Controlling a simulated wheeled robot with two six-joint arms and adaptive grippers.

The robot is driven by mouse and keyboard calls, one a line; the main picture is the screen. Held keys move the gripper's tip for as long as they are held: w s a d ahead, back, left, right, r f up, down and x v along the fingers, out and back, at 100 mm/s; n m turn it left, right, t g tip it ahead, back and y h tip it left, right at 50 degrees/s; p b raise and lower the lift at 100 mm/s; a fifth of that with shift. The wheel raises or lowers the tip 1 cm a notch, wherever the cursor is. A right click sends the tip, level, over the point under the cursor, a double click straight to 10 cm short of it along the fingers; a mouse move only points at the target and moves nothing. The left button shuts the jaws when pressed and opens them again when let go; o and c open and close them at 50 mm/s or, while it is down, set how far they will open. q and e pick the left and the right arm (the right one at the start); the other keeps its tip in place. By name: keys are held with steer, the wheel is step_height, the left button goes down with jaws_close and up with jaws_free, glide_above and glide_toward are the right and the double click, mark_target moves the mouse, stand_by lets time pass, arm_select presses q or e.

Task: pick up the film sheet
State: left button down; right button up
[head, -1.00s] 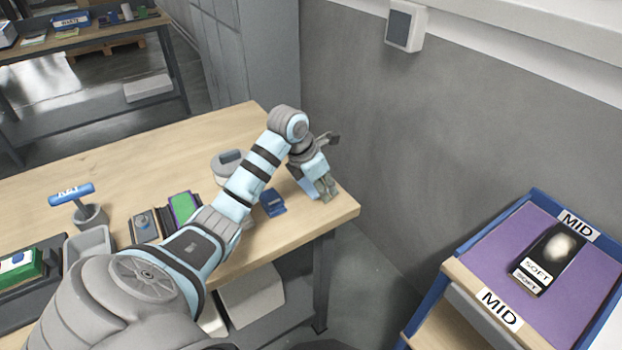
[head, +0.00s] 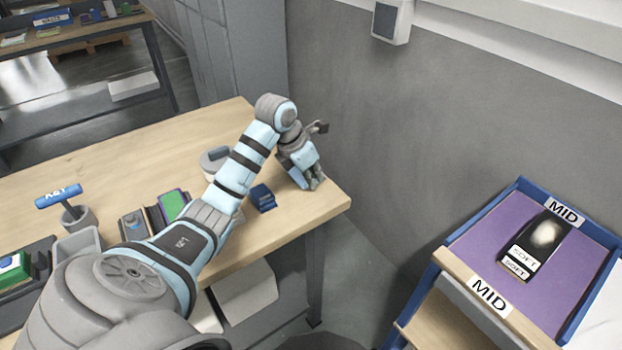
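I cannot make out a film sheet with certainty in the head view. My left gripper (head: 314,183) points down at the right end of the wooden table (head: 120,150), close to the tabletop near its corner. Its fingertips look close together, but whether they are shut, or hold anything thin, is too small to tell. A pale blue slanted piece (head: 297,177) shows beside the fingers; I cannot tell whether it is part of the gripper. The surface under the gripper is partly hidden. My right gripper is not in view.
A small dark blue block (head: 263,198) stands left of the gripper. A grey round item (head: 213,160), a purple-and-green item (head: 173,206) and a blue-handled tool (head: 58,196) are farther left. A purple-topped stand (head: 483,245) labelled MID carries a black SOFT item (head: 535,247).

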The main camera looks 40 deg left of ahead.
arm_select(q)
step_height(320, 180, up, 18)
steer(key=p, duration=1)
steer(key=shift+r, duration=0.2)
